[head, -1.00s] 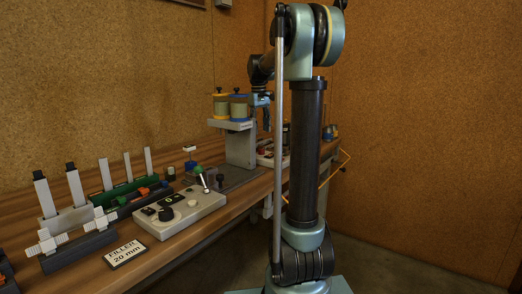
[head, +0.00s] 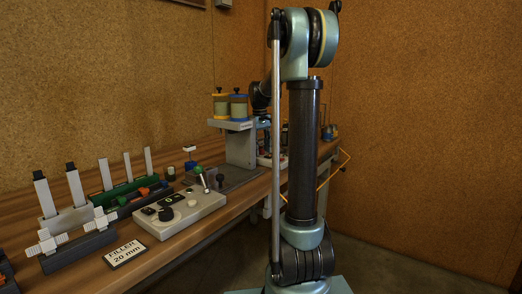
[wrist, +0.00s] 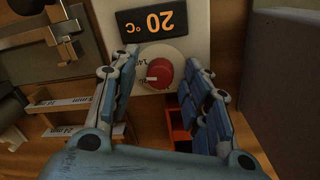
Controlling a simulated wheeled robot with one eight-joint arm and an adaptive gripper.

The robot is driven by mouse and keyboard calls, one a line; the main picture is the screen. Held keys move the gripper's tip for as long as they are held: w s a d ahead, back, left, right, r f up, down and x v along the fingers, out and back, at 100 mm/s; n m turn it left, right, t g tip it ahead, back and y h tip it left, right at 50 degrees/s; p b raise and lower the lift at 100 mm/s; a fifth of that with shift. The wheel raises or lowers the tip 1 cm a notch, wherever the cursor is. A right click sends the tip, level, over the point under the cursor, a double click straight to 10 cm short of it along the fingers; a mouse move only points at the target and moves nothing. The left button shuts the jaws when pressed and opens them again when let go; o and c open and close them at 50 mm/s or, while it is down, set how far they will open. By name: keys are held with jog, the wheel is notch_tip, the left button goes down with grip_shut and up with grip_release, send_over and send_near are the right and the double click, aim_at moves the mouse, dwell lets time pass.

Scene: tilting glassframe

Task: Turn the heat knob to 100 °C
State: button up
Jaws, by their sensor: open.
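The red heat knob (wrist: 160,72) shows in the wrist view on a pale panel, with a white pointer mark toward its left side and a partly hidden printed scale around it. The display (wrist: 152,22) beside it reads 20 °C, upside down in this view. My gripper (wrist: 157,82) is open, its blue fingers on either side of the knob in the picture. Whether they touch the knob, or how far above it they are, I cannot tell.
In the wrist view, a red tray (wrist: 180,128) lies below the knob, partly behind the right finger, and a metal fixture (wrist: 60,40) stands at left. In the head view, a stand with spools (head: 240,145) and a control box (head: 190,217) occupy the bench.

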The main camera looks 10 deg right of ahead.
grip_shut()
jog(key=n, duration=0.4)
jog(key=shift+d+n, duration=0.1)
jog(key=shift+n, duration=2.2)
grip_release()
